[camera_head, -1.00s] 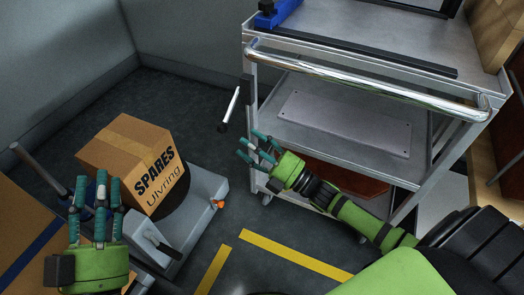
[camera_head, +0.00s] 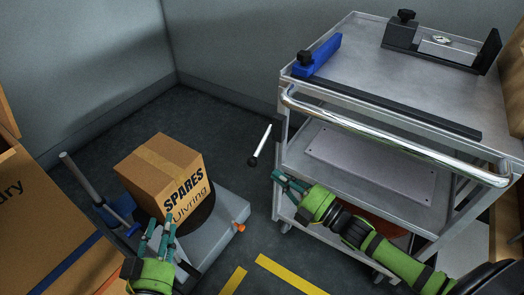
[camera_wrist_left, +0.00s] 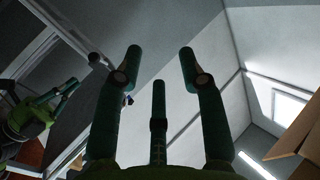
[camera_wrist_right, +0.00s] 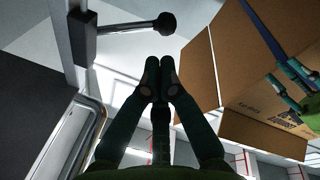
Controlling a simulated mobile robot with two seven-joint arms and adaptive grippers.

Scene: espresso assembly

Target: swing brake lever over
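The brake lever (camera_head: 262,143) is a pale rod with a black knob, hanging beside the left front post of the metal cart. In the right wrist view the lever (camera_wrist_right: 128,29) runs from a black block on the post to its round knob. My right gripper (camera_head: 278,182) is just below and right of the knob in the head view. Its fingertips (camera_wrist_right: 160,62) are drawn together with nothing between them, apart from the knob. My left gripper (camera_head: 158,228) is in front of the spares box, away from the lever; its fingers (camera_wrist_left: 160,55) are spread and empty.
The cart (camera_head: 420,95) has a chrome push handle (camera_head: 400,140) along its front and a blue clamp (camera_head: 318,55) on top. The spares box (camera_head: 160,175) sits on a grey platform (camera_head: 215,235) at the left. Dark floor is clear behind the lever.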

